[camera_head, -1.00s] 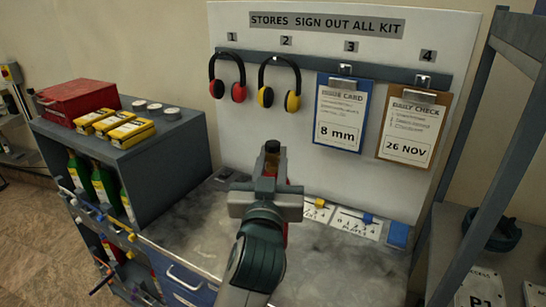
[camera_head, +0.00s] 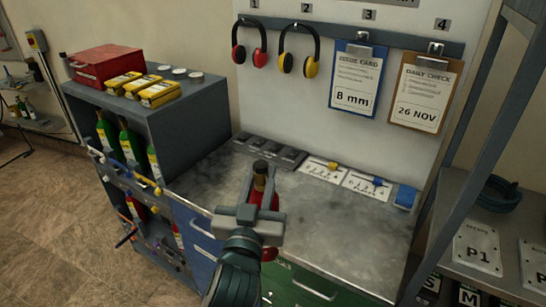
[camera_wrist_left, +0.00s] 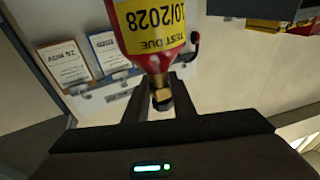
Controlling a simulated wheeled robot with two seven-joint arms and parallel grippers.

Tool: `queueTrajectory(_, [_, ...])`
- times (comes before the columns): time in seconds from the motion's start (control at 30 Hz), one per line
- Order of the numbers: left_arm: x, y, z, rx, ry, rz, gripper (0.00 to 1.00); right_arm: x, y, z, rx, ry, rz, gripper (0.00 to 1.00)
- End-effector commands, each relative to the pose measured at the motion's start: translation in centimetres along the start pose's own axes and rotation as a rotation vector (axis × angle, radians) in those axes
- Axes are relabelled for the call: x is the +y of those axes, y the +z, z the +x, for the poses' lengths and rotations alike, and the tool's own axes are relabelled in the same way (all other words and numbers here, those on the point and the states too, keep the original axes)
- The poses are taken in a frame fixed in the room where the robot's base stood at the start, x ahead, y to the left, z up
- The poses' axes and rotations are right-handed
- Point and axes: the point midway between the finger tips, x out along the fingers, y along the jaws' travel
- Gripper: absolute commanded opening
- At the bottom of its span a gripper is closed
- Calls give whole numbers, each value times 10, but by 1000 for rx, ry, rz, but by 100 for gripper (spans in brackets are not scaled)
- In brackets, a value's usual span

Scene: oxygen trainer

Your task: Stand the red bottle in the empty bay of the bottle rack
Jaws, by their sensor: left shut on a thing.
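My left gripper (camera_head: 256,205) is shut on the red bottle (camera_head: 270,200), seen in front of the bench edge in the head view. The bottle's dark neck and top rise above the jaws, and some red shows below them. In the left wrist view the bottle (camera_wrist_left: 145,15) has a yellow "TEST DUE 10/2028" label, and its brass-coloured neck end lies between the fingers (camera_wrist_left: 158,105). The bottle rack (camera_head: 190,107) stands left of the gripper, apart from it. Green bottles (camera_head: 130,143) fill its upper row; red ones (camera_head: 137,207) stand in its lower row, with a dark gap between.
The grey bench top (camera_head: 300,210) is mostly clear, with label plates (camera_head: 367,184) along its back. Coloured fittings (camera_head: 135,175) stick out along the rack's front. A red case (camera_head: 105,65) and yellow boxes (camera_head: 158,92) sit on the rack. A dark shelf frame (camera_head: 470,130) stands at right.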

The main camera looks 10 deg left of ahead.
Motion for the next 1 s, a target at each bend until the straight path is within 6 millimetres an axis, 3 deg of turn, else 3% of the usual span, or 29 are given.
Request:
queueTrajectory(0.53, [-50, 74, -80, 5, 17, 1, 0, -1, 2, 6, -2, -1, 0, 31])
queueTrajectory(0.8, [-70, 118, -118, 5, 33, 5, 0, -1, 4, 23, -3, -1, 0, 31])
queueTrajectory(1.0, [-78, 138, -134, 7, 38, 7, 0, -1, 5, 33, -3, -1, 0, 31])
